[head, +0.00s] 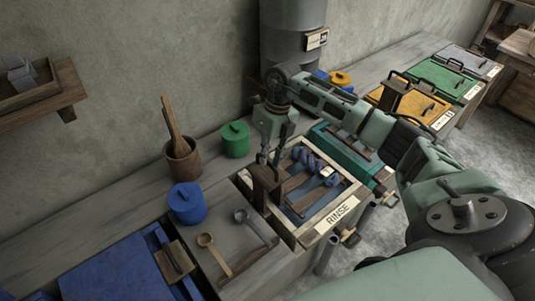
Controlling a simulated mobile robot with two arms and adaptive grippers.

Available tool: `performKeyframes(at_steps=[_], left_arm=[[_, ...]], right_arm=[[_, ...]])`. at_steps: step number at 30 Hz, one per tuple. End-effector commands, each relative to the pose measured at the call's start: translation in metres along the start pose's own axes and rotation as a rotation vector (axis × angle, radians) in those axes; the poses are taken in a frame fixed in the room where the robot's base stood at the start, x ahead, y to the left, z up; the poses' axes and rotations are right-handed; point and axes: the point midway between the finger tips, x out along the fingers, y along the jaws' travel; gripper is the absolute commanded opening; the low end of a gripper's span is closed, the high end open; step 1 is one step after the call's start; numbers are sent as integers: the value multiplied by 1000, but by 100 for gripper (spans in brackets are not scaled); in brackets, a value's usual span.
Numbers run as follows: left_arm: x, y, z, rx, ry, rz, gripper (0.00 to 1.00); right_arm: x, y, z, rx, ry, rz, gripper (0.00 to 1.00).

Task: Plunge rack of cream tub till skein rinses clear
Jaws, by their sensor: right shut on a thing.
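The cream tub (349,200) with a RINSE label stands at the middle of the bench, open at the top. A wooden rack sits in it, with a dark upright wooden handle block (262,184) at its left end. A blue twisted skein (308,160) with a pale tag lies across the rack over dark blue liquid (312,198). My right gripper (268,158) points down at the rack's handle and is shut on its top; the fingertips are partly hard to make out. How clear the rinse water is cannot be told. My left gripper is out of view.
A teal tub (340,147) adjoins the cream tub's right side, under my right arm. Yellow (412,105) and green (440,78) lidded tubs stand farther right. A wooden ladle (212,252), blue pot (187,203), green pot (235,139) and blue tub (118,272) lie left.

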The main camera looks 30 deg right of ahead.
Motion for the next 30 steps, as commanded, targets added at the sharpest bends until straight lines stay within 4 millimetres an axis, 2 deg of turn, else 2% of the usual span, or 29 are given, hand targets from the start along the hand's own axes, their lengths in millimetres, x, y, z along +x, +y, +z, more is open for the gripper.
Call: performKeyframes(at_steps=[6,8,25,30], left_arm=[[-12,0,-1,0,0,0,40],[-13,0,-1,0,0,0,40],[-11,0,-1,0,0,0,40],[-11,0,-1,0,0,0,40]], right_arm=[[-31,7,1,-2,-4,3,0],[-35,8,1,-1,-3,3,0],[-33,7,0,0,-1,2,0],[-33,7,0,0,0,1,14]])
